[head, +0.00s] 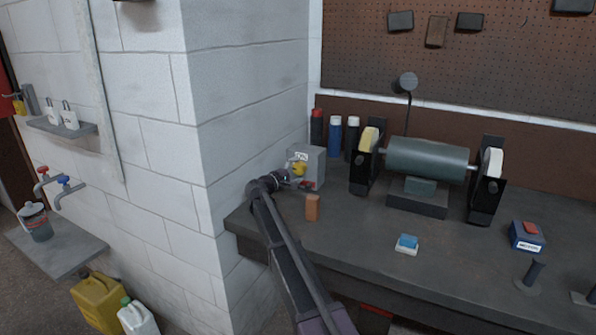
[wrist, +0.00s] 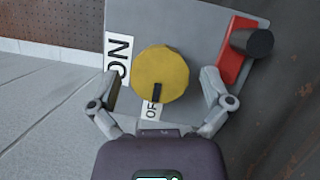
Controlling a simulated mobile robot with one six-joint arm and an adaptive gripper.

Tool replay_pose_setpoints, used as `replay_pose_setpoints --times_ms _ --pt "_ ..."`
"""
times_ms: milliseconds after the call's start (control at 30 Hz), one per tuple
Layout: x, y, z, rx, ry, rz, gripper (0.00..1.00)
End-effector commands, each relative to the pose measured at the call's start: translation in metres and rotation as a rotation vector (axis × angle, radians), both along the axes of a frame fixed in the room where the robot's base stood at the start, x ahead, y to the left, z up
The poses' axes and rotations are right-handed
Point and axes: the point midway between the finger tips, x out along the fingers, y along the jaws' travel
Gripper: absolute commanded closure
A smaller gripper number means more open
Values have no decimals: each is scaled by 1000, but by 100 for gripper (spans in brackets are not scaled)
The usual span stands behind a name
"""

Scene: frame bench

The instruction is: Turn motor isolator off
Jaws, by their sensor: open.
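The motor isolator is a grey box (head: 316,160) at the back left of the bench, by the wall corner. Its face (wrist: 200,20) fills the wrist view. A round yellow knob (wrist: 160,68) sits on it, with an ON label (wrist: 117,58) to its left and a partly covered OFF label (wrist: 151,109) below. The knob's dark mark (wrist: 157,92) is at its lower edge, towards the OFF label. My gripper (wrist: 163,90) is open, one finger on each side of the knob, with gaps showing. In the head view the knob (head: 299,168) is partly hidden by my gripper (head: 290,176).
A red plate (wrist: 233,62) with a black cylinder (wrist: 252,42) is beside the knob. An orange-brown cylinder (head: 312,207) stands near the box. Several spray cans (head: 335,133) are behind it, and a bench grinder (head: 428,158) is to the right. The white block wall (head: 247,110) is close on the left.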

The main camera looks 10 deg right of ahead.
Motion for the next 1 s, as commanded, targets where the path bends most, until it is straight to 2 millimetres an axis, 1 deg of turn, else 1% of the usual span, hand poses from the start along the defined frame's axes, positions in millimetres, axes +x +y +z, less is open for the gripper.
replay_pose_setpoints --times_ms 267,467,667,1000 --pt "0 0 1 7 -5 1 0" --pt "0 1 2 53 -38 1 0" --pt "0 1 4 152 -111 1 0" --pt "0 0 6 387 -282 0 0"
